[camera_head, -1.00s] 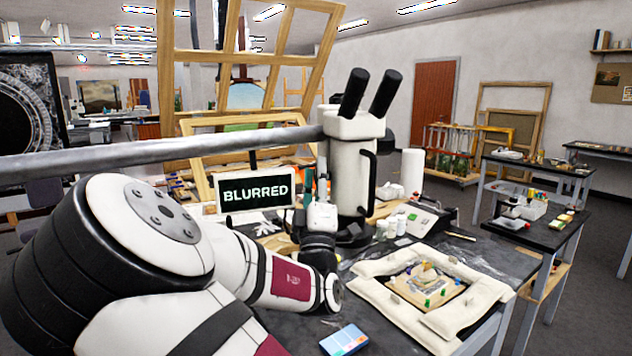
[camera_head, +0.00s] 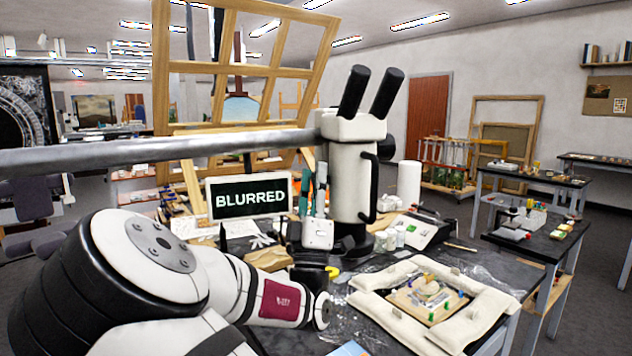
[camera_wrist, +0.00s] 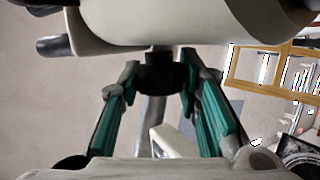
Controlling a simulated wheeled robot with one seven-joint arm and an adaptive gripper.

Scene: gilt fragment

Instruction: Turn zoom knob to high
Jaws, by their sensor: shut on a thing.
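The white microscope (camera_head: 352,180) with two black eyepieces hangs on a grey boom over the table. My gripper (camera_head: 312,178) points up beside the left of its body. In the wrist view, the teal fingers of my gripper (camera_wrist: 160,72) are on either side of a black knob (camera_wrist: 158,74) below the pale microscope body (camera_wrist: 160,25), shut on it. The knob is hidden in the head view, and no mark of its setting can be read. A screen (camera_head: 249,197) left of the gripper reads "BLURRED".
A padded frame with a mosaic fragment (camera_head: 432,297) lies at the table's right front. Small white jars (camera_head: 392,238) and a box device (camera_head: 422,228) stand right of the microscope. A wooden easel frame (camera_head: 245,65) rises behind. The boom (camera_head: 150,148) crosses above my arm.

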